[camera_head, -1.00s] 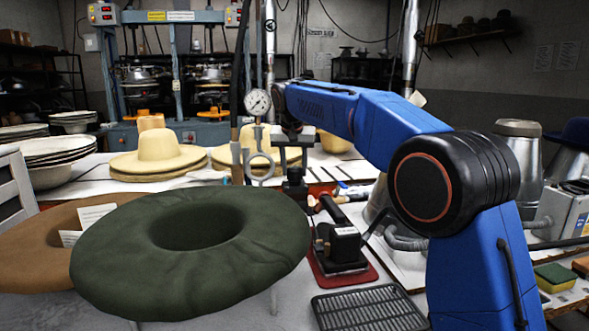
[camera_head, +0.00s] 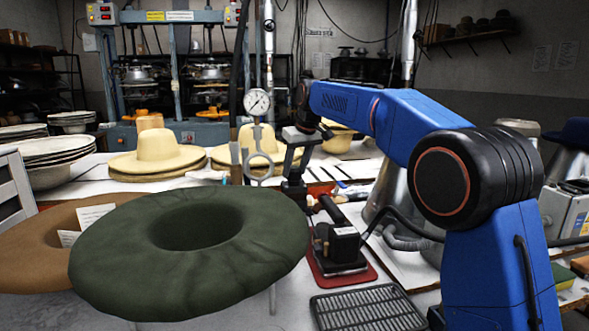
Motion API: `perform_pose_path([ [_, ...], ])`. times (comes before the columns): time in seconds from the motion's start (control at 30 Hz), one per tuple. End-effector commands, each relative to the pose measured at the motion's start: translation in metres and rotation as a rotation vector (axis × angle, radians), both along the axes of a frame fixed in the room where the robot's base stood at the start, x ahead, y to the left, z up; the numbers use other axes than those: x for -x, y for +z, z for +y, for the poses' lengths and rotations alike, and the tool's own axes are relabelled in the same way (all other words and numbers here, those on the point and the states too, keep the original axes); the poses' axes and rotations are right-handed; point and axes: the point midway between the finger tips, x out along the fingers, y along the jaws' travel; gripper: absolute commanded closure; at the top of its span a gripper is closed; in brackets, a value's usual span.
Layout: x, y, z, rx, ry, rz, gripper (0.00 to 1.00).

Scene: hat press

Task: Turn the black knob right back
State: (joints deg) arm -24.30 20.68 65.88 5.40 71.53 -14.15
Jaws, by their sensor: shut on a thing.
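My gripper (camera_head: 293,182) points down just right of the upright pipe that carries a pressure gauge (camera_head: 257,102). The knob's exact angle is hidden.
A dark green felt hat body (camera_head: 190,285) fills the front left, with a brown one (camera_head: 45,265) behind it. A black iron (camera_head: 338,245) sits on a red pad below my gripper. A black grate (camera_head: 368,310) lies in front. Straw-coloured hats (camera_head: 157,150) stand behind.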

Motion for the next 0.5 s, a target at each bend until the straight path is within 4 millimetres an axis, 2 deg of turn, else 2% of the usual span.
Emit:
perform_pose_path([
  [0.5,-0.0045,-0.0002,-0.0028,-0.001,0.486,0.0,0.82],
])
